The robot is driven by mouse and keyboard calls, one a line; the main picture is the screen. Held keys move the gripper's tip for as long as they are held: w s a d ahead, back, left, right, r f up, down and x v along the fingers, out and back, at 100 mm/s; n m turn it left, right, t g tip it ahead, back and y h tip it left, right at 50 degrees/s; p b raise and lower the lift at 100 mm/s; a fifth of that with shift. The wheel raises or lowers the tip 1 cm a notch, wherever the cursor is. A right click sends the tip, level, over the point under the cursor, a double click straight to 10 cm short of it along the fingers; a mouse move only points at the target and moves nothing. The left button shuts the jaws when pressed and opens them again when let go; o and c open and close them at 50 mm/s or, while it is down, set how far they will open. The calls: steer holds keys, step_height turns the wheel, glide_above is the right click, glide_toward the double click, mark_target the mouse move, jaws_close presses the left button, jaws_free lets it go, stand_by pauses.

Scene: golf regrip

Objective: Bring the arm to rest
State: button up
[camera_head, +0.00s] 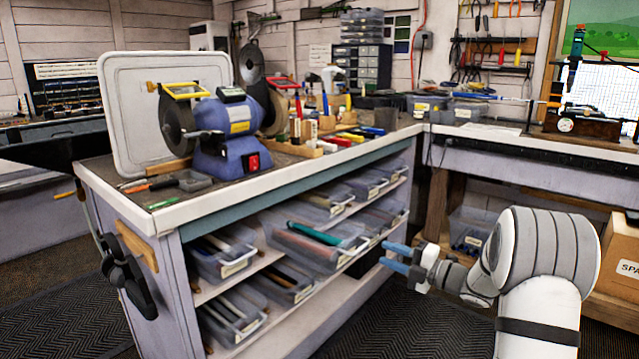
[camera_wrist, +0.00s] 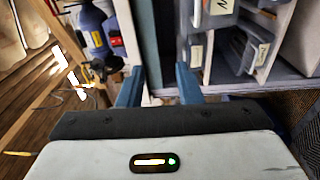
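My gripper (camera_head: 397,258) is in front of the shelved side of the workbench, at the lower right of the head view. Its two blue fingers are spread apart with nothing between them. In the wrist view my gripper (camera_wrist: 159,88) also shows its two blue fingers apart, with the bench edge and shelf bins beyond them. My white arm bends at the right of the head view and reaches left toward the bench. No object is held.
The workbench (camera_head: 230,199) carries a blue bench grinder (camera_head: 229,130) and a white panel (camera_head: 118,100). Bins (camera_head: 222,262) fill its shelves close to my gripper. A cardboard box (camera_head: 618,262) stands right of my arm. Dark matting (camera_head: 385,318) covers the floor below.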

step_height(320, 180, up, 13)
steer(key=w+d+m+t+h+p, duration=0.1)
steer(key=w+m+t+h+p, duration=0.1)
steer(key=m+t+h+p, duration=0.4)
steer(key=s+d+r+m+g+h+p, duration=0.3)
steer(key=s+r+m+h+p, duration=0.4)
steer(key=m, duration=0.3)
steer(key=s+a+r+m+g+p, duration=0.1)
steer(key=s+a+m+g+p, duration=0.1)
steer(key=s, duration=0.8)
steer(key=s+a+r+m+g+h+p, duration=0.1)
steer(key=s+m+g+p, duration=0.4)
steer(key=s, duration=0.6)
steer(key=s+a+r+m+g+h+p, duration=0.1)
steer(key=s+a+r+m+g+p, duration=0.1)
steer(key=s, duration=0.8)
steer(key=a+m+g+p, duration=0.1)
steer(key=m+g+p, duration=0.1)
steer(key=m+p, duration=0.1)
steer(key=shift+s+a+m, duration=0.2)
steer(key=shift+a+m, duration=0.1)
steer(key=shift+w, duration=0.1)
stand_by(1.4)
